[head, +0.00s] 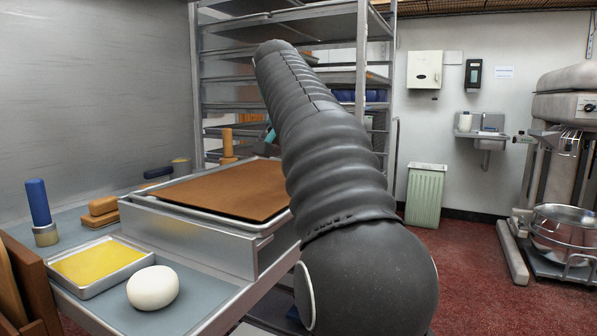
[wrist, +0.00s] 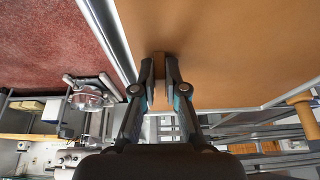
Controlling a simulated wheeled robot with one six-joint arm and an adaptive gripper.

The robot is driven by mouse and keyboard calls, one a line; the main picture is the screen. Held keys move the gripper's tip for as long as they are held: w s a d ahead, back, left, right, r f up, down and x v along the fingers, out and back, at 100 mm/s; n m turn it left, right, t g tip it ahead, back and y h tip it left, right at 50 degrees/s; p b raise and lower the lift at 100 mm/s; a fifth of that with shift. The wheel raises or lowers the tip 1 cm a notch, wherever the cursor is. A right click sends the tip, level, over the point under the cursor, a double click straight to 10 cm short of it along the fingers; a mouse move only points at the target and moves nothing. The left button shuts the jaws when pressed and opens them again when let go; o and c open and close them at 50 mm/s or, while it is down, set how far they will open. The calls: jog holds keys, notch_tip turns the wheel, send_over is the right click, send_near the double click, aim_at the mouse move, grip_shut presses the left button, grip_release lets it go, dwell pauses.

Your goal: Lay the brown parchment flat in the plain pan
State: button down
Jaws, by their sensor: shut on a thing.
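The brown parchment (head: 215,190) is a wide flat sheet spread over the plain pan (head: 190,214), a shallow metal tray whose rim shows around it. The sheet looks level; I cannot tell whether it touches the pan's floor everywhere. In the wrist view the parchment (wrist: 225,50) fills the upper right, with the pan's silver rim (wrist: 112,42) along its left side. My gripper (wrist: 160,72) is shut on the parchment near its edge, with a brown strip between the fingers. In the head view my arm hides the fingers and the sheet's far right part.
The pan sits on a raised metal stand (head: 215,244). In front are a small tray with a yellow filling (head: 98,262) and a white dough ball (head: 153,287). A blue-handled tool (head: 38,203) and brown blocks (head: 101,211) stand left. A tall rack (head: 363,75) is behind.

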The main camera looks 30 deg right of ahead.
jog(key=shift+f+b, duration=0.4)
jog(key=shift+f, duration=0.2)
jog(key=c, duration=1.1)
grip_release()
jog(key=shift+c, duration=0.2)
jog(key=shift+r, duration=0.1)
jog(key=shift+v, duration=3.7)
